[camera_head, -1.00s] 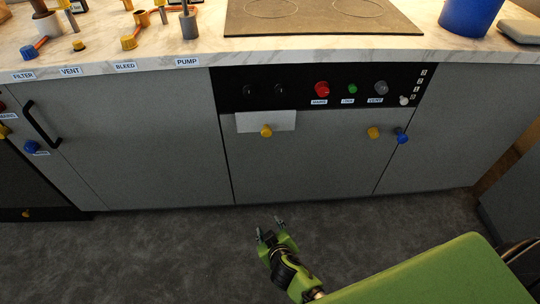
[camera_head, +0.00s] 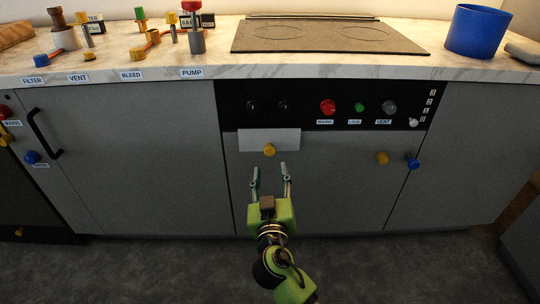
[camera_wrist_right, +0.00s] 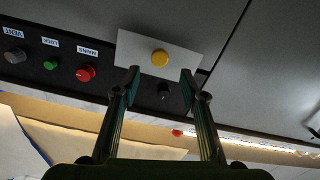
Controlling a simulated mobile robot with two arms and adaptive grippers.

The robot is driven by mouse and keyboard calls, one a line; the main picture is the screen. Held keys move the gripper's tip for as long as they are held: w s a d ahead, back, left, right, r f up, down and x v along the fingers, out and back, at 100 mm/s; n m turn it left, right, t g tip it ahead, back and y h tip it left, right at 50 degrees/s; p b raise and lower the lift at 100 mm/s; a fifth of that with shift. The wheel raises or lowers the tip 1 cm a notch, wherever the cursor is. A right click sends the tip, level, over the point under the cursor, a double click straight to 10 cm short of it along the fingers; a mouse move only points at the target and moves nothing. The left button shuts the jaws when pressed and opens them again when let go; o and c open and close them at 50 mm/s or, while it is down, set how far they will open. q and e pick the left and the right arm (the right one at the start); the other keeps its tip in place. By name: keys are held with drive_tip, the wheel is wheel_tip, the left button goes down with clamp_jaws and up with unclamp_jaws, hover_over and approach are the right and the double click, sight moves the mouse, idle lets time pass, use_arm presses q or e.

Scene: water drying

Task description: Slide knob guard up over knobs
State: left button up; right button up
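The knob guard (camera_head: 252,141) is a white plate with a yellow round knob (camera_head: 270,150) at its lower edge. It sits just below two black knobs (camera_head: 267,106) on the black panel, which it leaves uncovered. My right gripper (camera_head: 270,171) is open and empty just below the yellow knob, fingers pointing to the cabinet front. In the right wrist view the guard (camera_wrist_right: 133,50) appears upside down, with the yellow knob (camera_wrist_right: 160,58) between and beyond the open fingertips. One black knob (camera_wrist_right: 163,91) shows there between the fingers. My left gripper is not in view.
The black panel (camera_head: 300,122) also has red, green and grey knobs right of the guard. The counter edge (camera_head: 330,72) overhangs above. The cabinet front left of the gripper is clear.

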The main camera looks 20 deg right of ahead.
drive_tip(key=x, duration=0.6)
drive_tip(key=shift+w+d+f, duration=0.1)
drive_tip(key=shift+w, duration=0.2)
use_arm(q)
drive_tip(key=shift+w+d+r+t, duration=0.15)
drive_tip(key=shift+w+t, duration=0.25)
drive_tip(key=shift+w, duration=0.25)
use_arm(e)
drive_tip(key=shift+x, duration=0.85)
clamp_jaws()
wheel_tip(320, 180, up, 5)
drive_tip(key=p, duration=0.3)
use_arm(q)
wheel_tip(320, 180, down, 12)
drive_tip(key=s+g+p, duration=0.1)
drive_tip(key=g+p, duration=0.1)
drive_tip(key=p, duration=0.1)
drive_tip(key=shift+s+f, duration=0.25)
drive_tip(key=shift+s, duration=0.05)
use_arm(e)
wheel_tip(320, 180, up, 5)
hover_over(270, 152)
drive_tip(key=shift+s, duration=0.35)
